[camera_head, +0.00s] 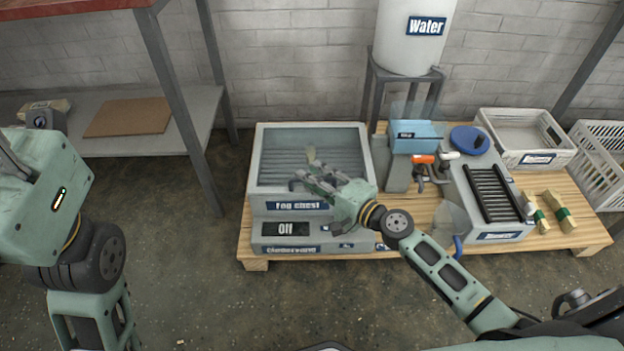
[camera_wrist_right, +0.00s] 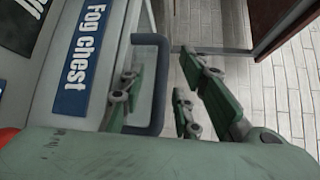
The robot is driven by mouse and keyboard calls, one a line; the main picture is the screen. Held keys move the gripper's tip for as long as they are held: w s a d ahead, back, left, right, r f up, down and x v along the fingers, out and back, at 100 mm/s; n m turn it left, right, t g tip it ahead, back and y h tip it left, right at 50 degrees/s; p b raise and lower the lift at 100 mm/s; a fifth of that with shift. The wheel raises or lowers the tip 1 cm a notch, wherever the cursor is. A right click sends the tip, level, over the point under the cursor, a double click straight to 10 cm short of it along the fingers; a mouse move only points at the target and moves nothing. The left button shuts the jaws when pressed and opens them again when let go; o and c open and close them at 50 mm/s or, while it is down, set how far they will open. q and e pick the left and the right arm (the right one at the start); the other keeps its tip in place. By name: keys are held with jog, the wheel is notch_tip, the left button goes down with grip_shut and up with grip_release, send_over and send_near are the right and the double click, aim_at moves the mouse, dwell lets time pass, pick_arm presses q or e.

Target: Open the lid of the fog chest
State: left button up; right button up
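The fog chest (camera_head: 258,160) is a grey box at the left of the wooden pallet. Its clear lid looks shut, with ribbed slats showing beneath. A dark handle bar (camera_wrist_right: 159,85) sticks out from its labelled front in the right wrist view. My right gripper (camera_head: 318,178) is at the front of the chest in the head view. In the right wrist view my right gripper (camera_wrist_right: 160,72) is open, with green finger pads on both sides of the handle bar and gaps visible. My left arm is at the left edge of the head view; its fingertips are not visible.
An "Off" panel (camera_head: 286,229) sits below the chest's front label. To the right stand a blue-topped machine (camera_head: 415,135), a black-barred rack (camera_head: 490,195) and white crates (camera_head: 520,135). A water tank (camera_head: 412,45) stands behind. Floor in front is clear.

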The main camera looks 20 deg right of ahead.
jog(key=shift+w+a, duration=0.2)
jog(key=shift+w, duration=0.1)
jog(key=shift+c, duration=0.5)
grip_shut()
jog(key=shift+f, duration=0.1)
